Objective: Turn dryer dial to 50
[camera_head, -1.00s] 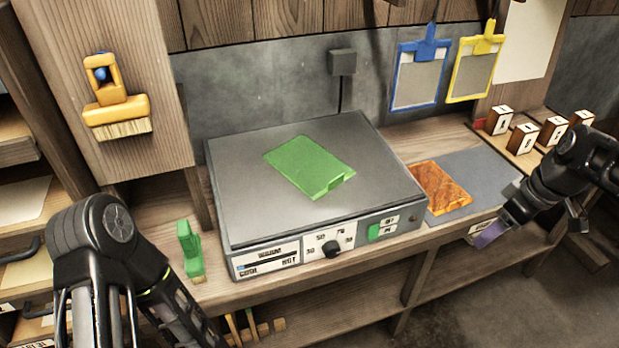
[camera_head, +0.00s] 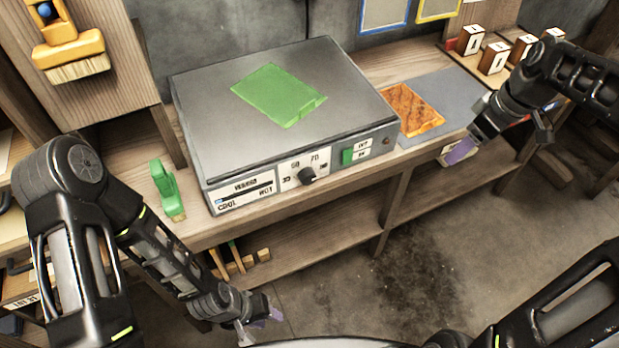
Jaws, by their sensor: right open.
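The dryer (camera_head: 225,147) is a grey flat-topped box on the wooden bench. Its black round dial (camera_head: 307,176) sits on the front panel, with small number marks around it; which mark it points to is too small to tell. Left of the dial is a COOL-to-HOT gauge (camera_head: 246,192); right of it is a green switch (camera_head: 347,156). My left gripper (camera_head: 259,322) is low in front of the bench, below the dial and apart from it; its fingers are too small to judge. My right gripper (camera_head: 503,140) is open and empty, near the bench's right front edge.
A green sheet (camera_head: 278,95) lies on the dryer top. An orange patterned piece (camera_head: 411,110) lies on a grey mat (camera_head: 452,92) to the right. The space before the dial is clear.

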